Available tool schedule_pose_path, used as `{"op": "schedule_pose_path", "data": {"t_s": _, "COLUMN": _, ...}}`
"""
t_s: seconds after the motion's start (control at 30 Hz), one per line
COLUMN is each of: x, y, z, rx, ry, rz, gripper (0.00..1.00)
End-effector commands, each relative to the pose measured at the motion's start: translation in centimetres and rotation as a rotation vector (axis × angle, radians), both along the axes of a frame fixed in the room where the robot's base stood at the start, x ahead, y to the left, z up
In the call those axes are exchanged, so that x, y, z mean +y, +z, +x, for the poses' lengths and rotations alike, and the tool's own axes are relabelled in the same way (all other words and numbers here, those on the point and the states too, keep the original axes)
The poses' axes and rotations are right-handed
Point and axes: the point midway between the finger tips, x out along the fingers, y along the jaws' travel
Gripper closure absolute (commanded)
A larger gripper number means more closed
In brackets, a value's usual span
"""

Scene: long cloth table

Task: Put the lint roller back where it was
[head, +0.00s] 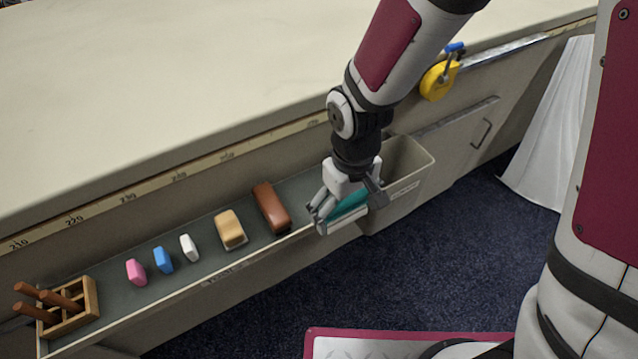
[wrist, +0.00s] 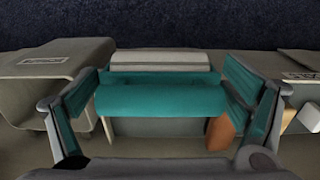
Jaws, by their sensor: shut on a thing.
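A teal thing with a pale strip along its front (head: 349,202), which looks like the lint roller, is between the fingers of my gripper (head: 345,212) at the right end of the narrow grey shelf (head: 205,262). In the wrist view the teal body (wrist: 160,102) lies crosswise between the two fingers of my gripper (wrist: 163,88), with the pale strip beyond it. The gripper is shut on it. My wrist covers part of it in the head view. I cannot tell whether its underside touches the shelf.
A grey bin (head: 412,187) stands just right of the gripper. Leftward on the shelf are a brown brush (head: 271,208), a tan brush (head: 230,228), small white, blue and pink blocks, and a wooden rack (head: 75,312). A yellow tape measure (head: 437,82) hangs at the table edge.

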Motion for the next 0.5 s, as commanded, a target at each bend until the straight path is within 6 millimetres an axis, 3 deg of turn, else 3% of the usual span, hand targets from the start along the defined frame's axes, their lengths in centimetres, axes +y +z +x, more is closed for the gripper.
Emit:
{"op": "schedule_pose_path", "data": {"t_s": 0.3, "x": 3.9, "y": -0.9, "z": 6.9, "rx": -0.001, "ry": 0.000, "rz": 0.001, "gripper": 0.42}}
{"op": "schedule_pose_path", "data": {"t_s": 0.5, "x": 5.4, "y": -1.2, "z": 9.7, "rx": 0.000, "ry": -0.001, "rz": 0.000, "gripper": 0.42}}
